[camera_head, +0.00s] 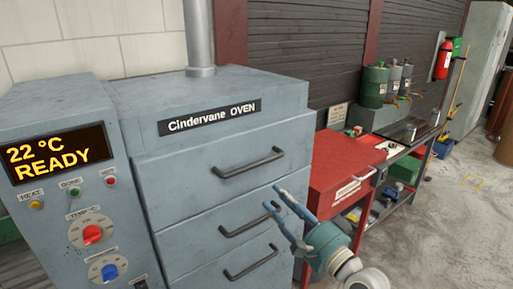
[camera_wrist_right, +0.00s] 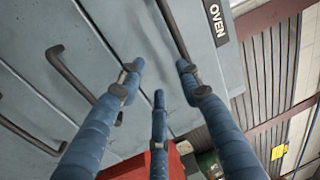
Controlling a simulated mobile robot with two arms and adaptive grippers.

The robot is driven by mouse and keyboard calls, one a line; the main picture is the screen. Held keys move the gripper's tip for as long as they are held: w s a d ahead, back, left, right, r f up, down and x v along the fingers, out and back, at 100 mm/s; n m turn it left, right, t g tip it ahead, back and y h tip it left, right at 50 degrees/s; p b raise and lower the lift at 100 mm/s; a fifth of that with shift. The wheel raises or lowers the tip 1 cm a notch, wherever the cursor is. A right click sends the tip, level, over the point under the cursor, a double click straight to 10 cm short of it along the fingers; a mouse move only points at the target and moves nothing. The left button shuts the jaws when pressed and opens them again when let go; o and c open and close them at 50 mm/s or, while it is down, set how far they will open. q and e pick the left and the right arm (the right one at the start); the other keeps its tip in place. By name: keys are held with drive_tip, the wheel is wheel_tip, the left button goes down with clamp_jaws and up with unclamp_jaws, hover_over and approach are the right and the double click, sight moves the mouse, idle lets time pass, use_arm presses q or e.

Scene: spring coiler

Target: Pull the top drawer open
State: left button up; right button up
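The grey oven (camera_head: 215,115) has three drawers, all looking shut. The top drawer (camera_head: 190,170) has a dark bar handle (camera_head: 248,163), which also shows in the right wrist view (camera_wrist_right: 174,30). My right gripper (camera_head: 273,197) has blue fingers spread open and empty. In the head view its fingertips are just below the right end of the top handle, near the middle drawer's handle (camera_head: 250,220). In the right wrist view the fingertips (camera_wrist_right: 160,68) point toward the drawer fronts, with the top handle ahead of them. Contact cannot be told. My left gripper is not in view.
A control panel (camera_head: 70,170) with knobs stands left of the drawers. A red bench (camera_head: 345,170) stands close on the right, near my right arm. A bottom drawer handle (camera_head: 252,263) juts out below. Open grey floor (camera_head: 450,220) lies at the right.

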sight(252, 167)
drive_tip(key=shift+y, duration=0.4)
drive_tip(key=w+a+r, duration=0.1)
drive_tip(key=w+a, duration=0.1)
drive_tip(key=w+a+r+p, duration=0.1)
drive_tip(key=w+a+r, duration=0.1)
drive_tip(key=w, duration=0.1)
drive_tip(key=w+a+r+p, duration=0.1)
drive_tip(key=w+a+r, duration=0.1)
drive_tip(key=a, duration=0.1)
drive_tip(key=shift+w+r, duration=0.1)
drive_tip(key=shift+w, duration=0.3)
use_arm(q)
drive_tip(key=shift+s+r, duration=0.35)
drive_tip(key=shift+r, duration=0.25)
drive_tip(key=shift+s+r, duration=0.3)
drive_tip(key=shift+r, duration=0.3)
use_arm(e)
clamp_jaws()
